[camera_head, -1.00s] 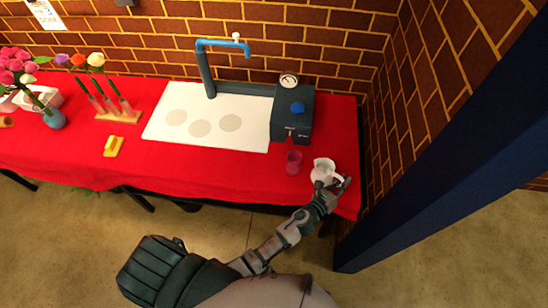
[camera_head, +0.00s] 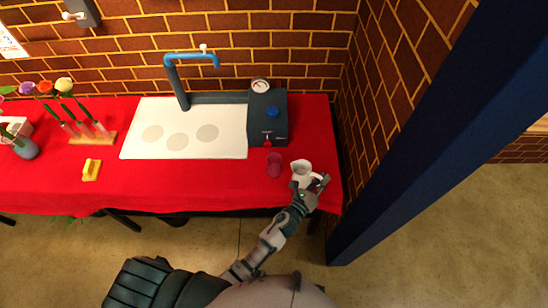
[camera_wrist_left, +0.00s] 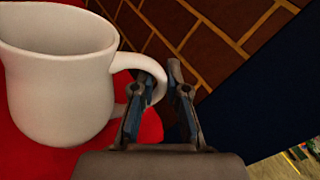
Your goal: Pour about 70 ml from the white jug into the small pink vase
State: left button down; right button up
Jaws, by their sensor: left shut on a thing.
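The white jug (camera_head: 301,174) is near the right end of the red table and looks upright. It fills the left of the left wrist view (camera_wrist_left: 60,85), where its handle points toward my gripper. My left gripper (camera_head: 319,183) is shut on the jug's handle; its fingers (camera_wrist_left: 164,78) sit either side of the handle in the wrist view. I cannot tell whether the jug's base touches the cloth. The small pink vase (camera_head: 274,167) stands just left of the jug, apart from it. What is inside either is not clear. My right gripper is not in view.
A dark blue post (camera_head: 420,130) rises at right.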

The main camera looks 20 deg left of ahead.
pick_arm(q)
jog(key=a+r+n, duration=0.1)
jog(key=r+n+p, duration=0.1)
jog(key=a+r+n+p, duration=0.1)
jog(key=shift+w+a+r+t, duration=0.25)
jog(key=shift+w+a+t, duration=0.05)
jog(key=shift+w+a, duration=0.05)
jog(key=w+a+r+n+t+p, duration=0.1)
jog(key=a+r+n+p, duration=0.3)
jog(key=a+r+n, duration=0.1)
jog(key=shift+w+r+n+p, duration=0.2)
jog(key=shift+r+n+p, duration=0.15)
jog(key=shift+n, duration=0.45)
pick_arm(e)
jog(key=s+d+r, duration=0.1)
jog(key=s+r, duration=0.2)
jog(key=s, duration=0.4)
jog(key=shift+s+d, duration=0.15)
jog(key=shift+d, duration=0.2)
pick_arm(q)
jog(key=shift+w+a+r+n+y+p, duration=0.15)
jog(key=shift+a+r+n+y+p, duration=0.15)
jog(key=shift+a+r+n+p, duration=0.5)
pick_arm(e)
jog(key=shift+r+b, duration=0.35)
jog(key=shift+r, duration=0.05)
